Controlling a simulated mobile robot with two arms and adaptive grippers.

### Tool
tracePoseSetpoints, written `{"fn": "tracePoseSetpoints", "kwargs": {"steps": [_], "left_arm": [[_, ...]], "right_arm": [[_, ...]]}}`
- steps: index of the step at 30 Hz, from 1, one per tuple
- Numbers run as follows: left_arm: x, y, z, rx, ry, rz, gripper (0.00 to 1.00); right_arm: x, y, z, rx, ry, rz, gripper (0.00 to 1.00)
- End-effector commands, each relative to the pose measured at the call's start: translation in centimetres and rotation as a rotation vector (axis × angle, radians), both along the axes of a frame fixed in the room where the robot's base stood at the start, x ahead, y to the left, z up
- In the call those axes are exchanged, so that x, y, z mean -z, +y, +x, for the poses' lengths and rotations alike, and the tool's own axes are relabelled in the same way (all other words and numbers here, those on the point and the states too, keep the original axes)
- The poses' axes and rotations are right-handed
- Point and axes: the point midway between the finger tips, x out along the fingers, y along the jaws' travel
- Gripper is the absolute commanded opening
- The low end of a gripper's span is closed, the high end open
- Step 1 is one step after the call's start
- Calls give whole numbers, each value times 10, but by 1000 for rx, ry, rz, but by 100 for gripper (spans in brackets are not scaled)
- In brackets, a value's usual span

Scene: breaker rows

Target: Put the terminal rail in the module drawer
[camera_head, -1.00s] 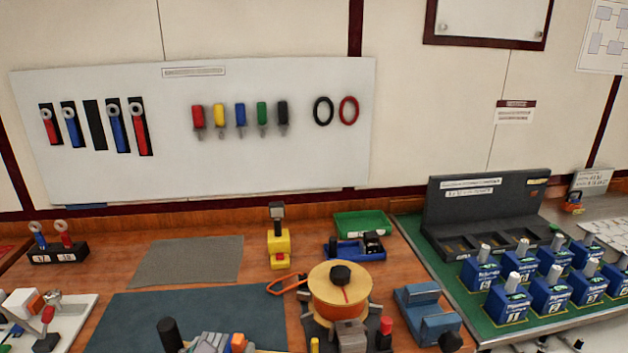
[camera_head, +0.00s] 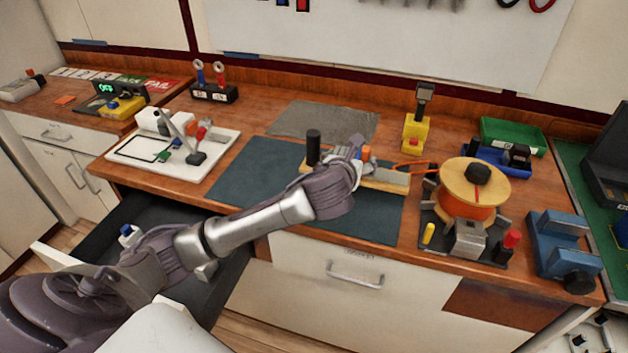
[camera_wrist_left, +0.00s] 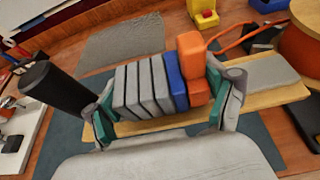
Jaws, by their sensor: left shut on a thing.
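The terminal rail (camera_wrist_left: 150,88), a row of grey, blue and orange blocks, lies over a wooden board (camera_wrist_left: 265,92) on the bench mat. My left gripper (camera_wrist_left: 160,112) is shut on it, with a green pad at each end of the row. In the head view my left gripper (camera_head: 352,160) largely covers the rail, and its orange end (camera_head: 366,153) shows. I cannot tell whether the rail is lifted off the board. An open drawer (camera_head: 225,282) with a dark inside, likely the module drawer, is below the bench at left, partly behind my left arm. My right gripper is not in view.
A black upright post (camera_head: 313,147) stands at the board's left end. A cable spool (camera_head: 468,190) is close on the right. A white tray (camera_head: 135,165) with parts lies left of the mat. A small white-and-blue item (camera_head: 129,236) is in the open drawer. The drawer below the mat (camera_head: 355,295) is shut.

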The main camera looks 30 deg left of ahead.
Motion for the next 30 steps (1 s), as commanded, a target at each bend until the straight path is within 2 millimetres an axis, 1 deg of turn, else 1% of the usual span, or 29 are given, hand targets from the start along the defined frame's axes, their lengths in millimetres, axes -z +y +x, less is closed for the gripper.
{"fn": "tracePoseSetpoints", "kwargs": {"steps": [1,6,9,12,15,19,27,30], "left_arm": [[6,14,0,-6,3,5,16],[29,52,0,-5,2,5,16],[40,71,1,-3,1,3,16],[49,85,2,-1,-1,2,16],[53,92,2,0,-3,2,16],[59,95,2,1,-2,0,16],[94,94,2,1,0,0,16],[95,95,2,1,-2,2,16]], "right_arm": [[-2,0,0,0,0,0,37],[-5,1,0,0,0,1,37],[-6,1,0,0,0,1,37],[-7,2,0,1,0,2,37],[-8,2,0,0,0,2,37],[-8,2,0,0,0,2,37],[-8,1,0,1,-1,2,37],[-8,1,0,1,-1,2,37]]}}
